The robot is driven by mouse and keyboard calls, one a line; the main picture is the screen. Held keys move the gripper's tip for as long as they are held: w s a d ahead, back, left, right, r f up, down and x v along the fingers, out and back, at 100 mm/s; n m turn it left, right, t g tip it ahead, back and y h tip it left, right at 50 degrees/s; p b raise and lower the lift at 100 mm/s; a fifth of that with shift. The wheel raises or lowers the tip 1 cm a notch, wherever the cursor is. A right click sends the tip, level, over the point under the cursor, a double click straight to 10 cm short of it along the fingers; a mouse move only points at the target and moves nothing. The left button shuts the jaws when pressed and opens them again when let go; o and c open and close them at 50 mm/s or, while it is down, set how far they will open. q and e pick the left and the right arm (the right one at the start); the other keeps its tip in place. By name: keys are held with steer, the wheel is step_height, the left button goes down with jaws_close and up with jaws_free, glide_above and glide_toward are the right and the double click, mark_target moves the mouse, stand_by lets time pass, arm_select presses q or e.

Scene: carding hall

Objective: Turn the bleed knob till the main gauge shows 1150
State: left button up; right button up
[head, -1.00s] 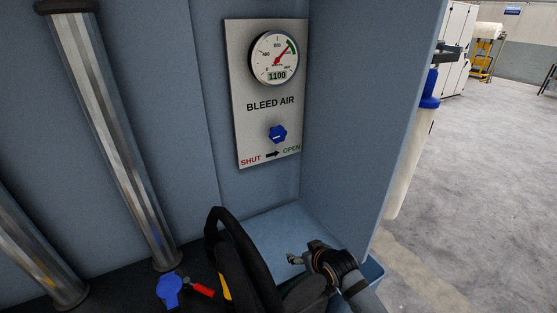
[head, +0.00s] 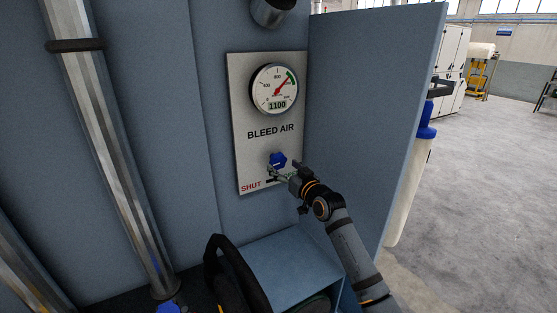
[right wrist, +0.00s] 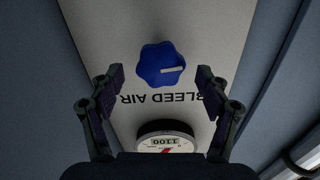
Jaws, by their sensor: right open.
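The blue lobed bleed knob (head: 278,160) sits low on a pale BLEED AIR panel (head: 243,160). The main gauge (head: 275,88) above it reads 1100, its red needle pointing up and right near a green arc. My right gripper (head: 284,177) is open just below and in front of the knob, covering the OPEN label and most of the arrow. In the right wrist view, the panel is upside down and the knob (right wrist: 160,64) lies between the spread fingers (right wrist: 159,75), with no contact visible. Its white mark points right there. My left gripper is out of view.
A blue side wall (head: 375,120) stands close to the right of the panel. A blue box-like ledge (head: 285,265) and a black curved handle (head: 222,255) are below. A metal pipe (head: 120,150) runs at left. Open floor lies at far right.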

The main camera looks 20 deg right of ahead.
mark_target(280, 164)
steer(key=shift+w+a+p, duration=0.15)
steer(key=shift+w, duration=0.85)
steer(key=shift+w+a+p, duration=0.15)
steer(key=shift+w, duration=0.8)
steer(key=c, duration=1.2)
steer(key=shift+o, duration=0.2)
steer(key=n+b, duration=0.2)
steer(key=b, duration=0.1)
steer(key=n+b, duration=0.2)
steer(key=b, duration=0.1)
steer(key=shift+f+b, duration=0.4)
steer(key=shift+d+r+n+b, duration=0.1)
steer(key=shift+r+n+b, duration=0.15)
steer(key=shift+n+b, duration=0.35)
steer(key=shift+r, duration=0.15)
steer(key=shift+p, duration=0.3)
